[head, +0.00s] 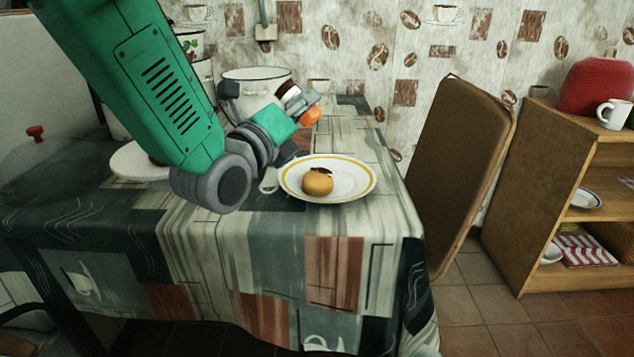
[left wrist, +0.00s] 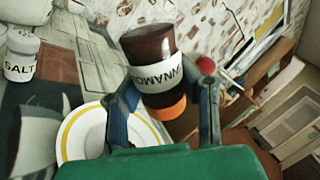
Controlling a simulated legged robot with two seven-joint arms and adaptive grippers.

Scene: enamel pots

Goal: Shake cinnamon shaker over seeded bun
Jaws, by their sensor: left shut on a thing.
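The cinnamon shaker (left wrist: 150,62) has a dark brown body, a white label with part of the word cinnamon, and an orange end. My left gripper (left wrist: 165,88) is shut on it, one finger on each side. In the head view the shaker (head: 311,115) is held in the air above and behind the plate, tilted with its orange end toward the lower right. My left gripper (head: 298,103) partly hides it there. The seeded bun (head: 318,183) is round and golden with a dark patch on top. It sits on a white plate (head: 358,184) with a yellow rim. My right gripper is out of view.
A salt shaker (left wrist: 20,58) stands on the table at the left of the wrist view. A large white pot (head: 258,74) stands behind my gripper. A brown chair (head: 465,170) is at the table's right edge, with a wooden shelf (head: 530,190) beyond it.

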